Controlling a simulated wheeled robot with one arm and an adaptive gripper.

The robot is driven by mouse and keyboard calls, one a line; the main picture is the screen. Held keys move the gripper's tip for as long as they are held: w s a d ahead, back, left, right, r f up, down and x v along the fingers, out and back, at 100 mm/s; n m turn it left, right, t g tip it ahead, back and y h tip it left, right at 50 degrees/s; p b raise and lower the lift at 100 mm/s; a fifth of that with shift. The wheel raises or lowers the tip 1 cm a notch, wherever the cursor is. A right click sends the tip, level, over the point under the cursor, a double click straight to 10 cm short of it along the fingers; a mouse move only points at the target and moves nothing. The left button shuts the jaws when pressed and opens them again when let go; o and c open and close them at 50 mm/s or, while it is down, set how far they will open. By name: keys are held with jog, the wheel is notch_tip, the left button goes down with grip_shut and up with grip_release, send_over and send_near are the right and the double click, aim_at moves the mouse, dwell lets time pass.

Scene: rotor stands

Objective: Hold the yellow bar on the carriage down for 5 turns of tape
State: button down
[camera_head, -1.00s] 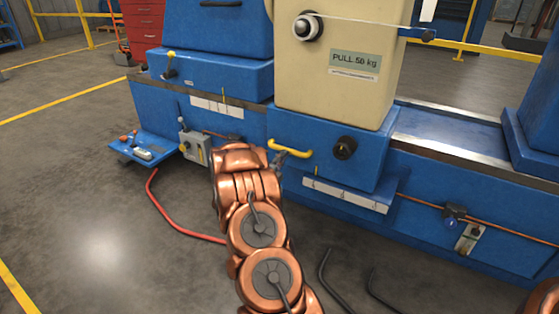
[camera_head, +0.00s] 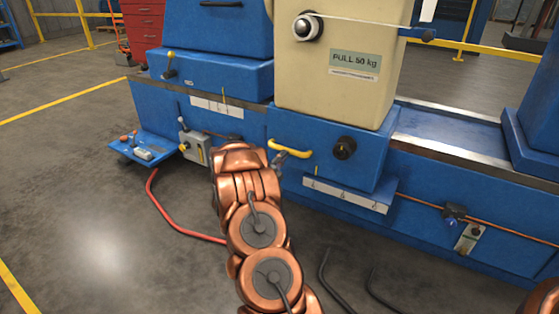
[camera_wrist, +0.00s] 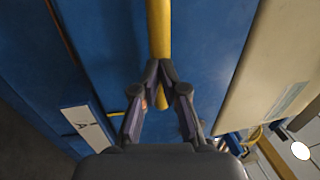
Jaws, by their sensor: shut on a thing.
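The yellow bar (camera_head: 290,149) sticks out from the blue front of the carriage (camera_head: 330,165), below the cream housing. My gripper (camera_head: 277,161) is at the bar's left end, at the tip of my copper-coloured arm. In the wrist view the bar (camera_wrist: 159,30) runs down from the top edge, and the fingers of my gripper (camera_wrist: 163,88) are closed around it. A short piece of the bar shows between the fingers. The tape (camera_head: 365,24) is a thin white strip running from a round roller (camera_head: 307,27) on the cream housing to the right.
The cream housing (camera_head: 330,100) bears a "PULL 50 kg" label (camera_head: 355,64). A grey switch box (camera_head: 195,147) and a blue shelf with small items (camera_head: 145,150) are at the left. A red hose (camera_head: 175,222) lies on the floor. Floor at far left is clear.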

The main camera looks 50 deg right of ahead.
jog(key=shift+s, duration=0.1)
jog(key=p+v, duration=0.1)
jog(key=v, duration=1.3)
dwell(0.6)
